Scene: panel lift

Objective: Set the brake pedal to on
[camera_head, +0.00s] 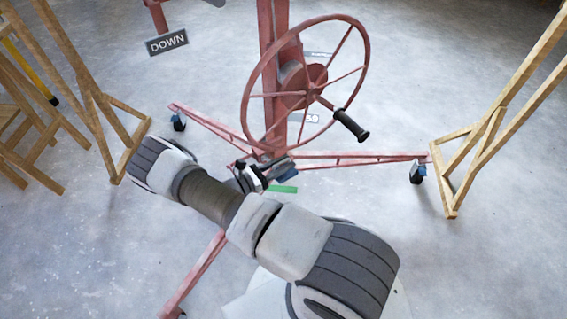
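The red panel lift stands ahead, with its post (273,70) rising from a three-legged wheeled base. My arm crosses the foreground, and my gripper (277,172) shows small behind it, low by the foot of the post. Its fingers are too small and overlapped to tell if they are open. A blue piece (288,175) and a flat green strip (283,189) lie right by the gripper in the picture. I cannot tell which is the brake pedal or how it is set, nor whether the gripper touches either one.
A red handwheel (247,92) with a black handle (351,125) is above the gripper. Casters with blue parts stand at the left leg (179,122) and right leg (417,173). Wooden frames flank both sides. A DOWN sign (167,42) is at upper left.

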